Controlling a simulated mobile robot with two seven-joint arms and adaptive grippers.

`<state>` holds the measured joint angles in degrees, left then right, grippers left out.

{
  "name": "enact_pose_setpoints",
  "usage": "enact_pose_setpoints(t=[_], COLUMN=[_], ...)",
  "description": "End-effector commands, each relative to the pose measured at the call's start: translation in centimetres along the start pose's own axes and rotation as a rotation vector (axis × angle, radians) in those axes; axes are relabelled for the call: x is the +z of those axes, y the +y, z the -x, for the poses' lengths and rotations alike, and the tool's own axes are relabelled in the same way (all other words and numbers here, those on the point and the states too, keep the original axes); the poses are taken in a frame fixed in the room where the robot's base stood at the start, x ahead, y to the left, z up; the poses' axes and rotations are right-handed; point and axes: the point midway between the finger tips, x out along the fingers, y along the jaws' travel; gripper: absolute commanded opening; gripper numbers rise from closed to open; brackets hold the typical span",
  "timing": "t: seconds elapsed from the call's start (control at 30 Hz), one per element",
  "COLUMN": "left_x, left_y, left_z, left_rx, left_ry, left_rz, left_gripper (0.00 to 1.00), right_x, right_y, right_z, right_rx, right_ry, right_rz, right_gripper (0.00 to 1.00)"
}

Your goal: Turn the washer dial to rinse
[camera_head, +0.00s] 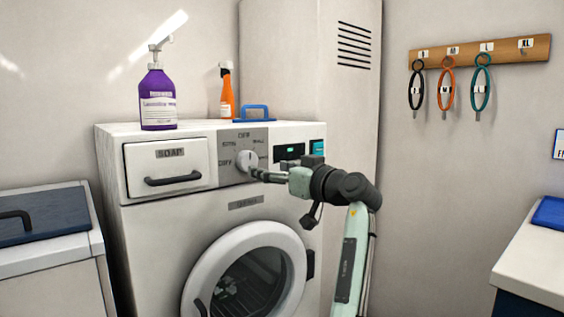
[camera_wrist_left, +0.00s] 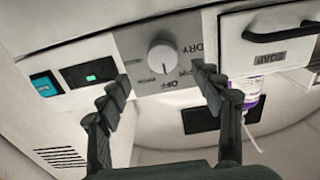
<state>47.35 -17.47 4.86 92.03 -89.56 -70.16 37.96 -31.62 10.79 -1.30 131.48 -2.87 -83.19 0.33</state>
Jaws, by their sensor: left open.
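The washer dial (camera_head: 245,159) is a round white knob on a grey panel, with OFF above it and DRY at its left; the other labels are too small to read surely. My left gripper (camera_head: 256,173) is at the dial's lower right. In the left wrist view, turned upside down, the dial (camera_wrist_left: 163,57) shows ahead, between the two spread fingers of my left gripper (camera_wrist_left: 162,80). The gripper is open and holds nothing. I cannot tell whether a fingertip touches the dial or which label the dial points to. My right gripper is not in view.
The white washer (camera_head: 165,240) has a SOAP drawer (camera_head: 167,166) left of the dial and a round door (camera_head: 215,262) below. A purple pump bottle (camera_head: 157,100) and an orange bottle (camera_head: 227,97) stand on top. A small lit display (camera_head: 289,151) is right of the dial.

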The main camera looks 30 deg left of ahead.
Motion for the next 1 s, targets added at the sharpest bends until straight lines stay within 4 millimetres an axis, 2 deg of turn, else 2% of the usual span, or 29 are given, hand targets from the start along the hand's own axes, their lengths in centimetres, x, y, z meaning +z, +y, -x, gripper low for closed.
enact_pose_setpoints(t=[0.17, 0.4, 0.53, 0.7, 0.93, 1.0], left_x=[-0.5, -0.5, -0.4, -0.3, -0.3, -0.3], left_y=[-0.1, -0.1, -0.1, 0.0, 0.0, -0.1], left_z=[-1.3, -5.2, -6.8, -7.7, -7.7, -7.7], left_rx=[-0.006, -0.005, -0.005, -0.002, -0.002, -0.002], left_ry=[0.005, 0.004, 0.003, 0.004, 0.003, 0.003], left_rz=[0.005, 0.003, 0.003, 0.004, 0.004, 0.004], left_gripper=[0.66, 0.66, 0.66, 0.66, 0.66, 0.57], right_x=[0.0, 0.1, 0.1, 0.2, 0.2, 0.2], right_y=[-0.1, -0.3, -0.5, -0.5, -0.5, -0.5], right_z=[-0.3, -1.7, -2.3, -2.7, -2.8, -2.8], right_rx=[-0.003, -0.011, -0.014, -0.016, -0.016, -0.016], right_ry=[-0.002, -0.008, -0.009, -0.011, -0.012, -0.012], right_rz=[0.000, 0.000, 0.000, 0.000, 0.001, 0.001], right_gripper=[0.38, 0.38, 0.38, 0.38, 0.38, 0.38])
